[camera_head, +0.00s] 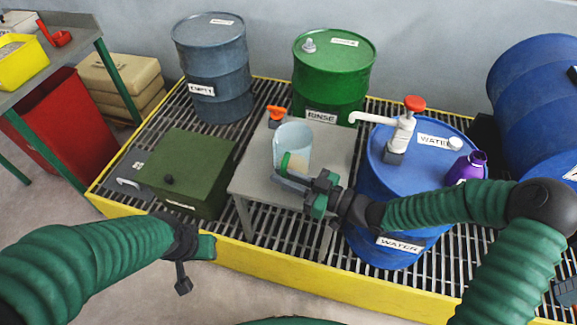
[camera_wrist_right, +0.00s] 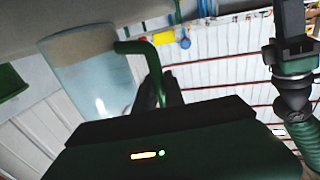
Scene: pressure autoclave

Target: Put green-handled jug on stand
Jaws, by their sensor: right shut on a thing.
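The clear jug (camera_head: 293,145) with a green handle (camera_head: 286,162) appears upright over the grey stand (camera_head: 255,185) in the head view. Whether its base touches the stand top cannot be told. My right gripper (camera_head: 295,184) is shut on the green handle, at the jug's near side.
An orange item (camera_head: 276,113) is at the stand's back, behind the jug. A green box (camera_head: 185,165) stands left, a green rinse drum (camera_head: 333,75) behind. The blue water drum (camera_head: 400,215) on the right carries a pump (camera_head: 404,130) and purple bottle (camera_head: 467,168).

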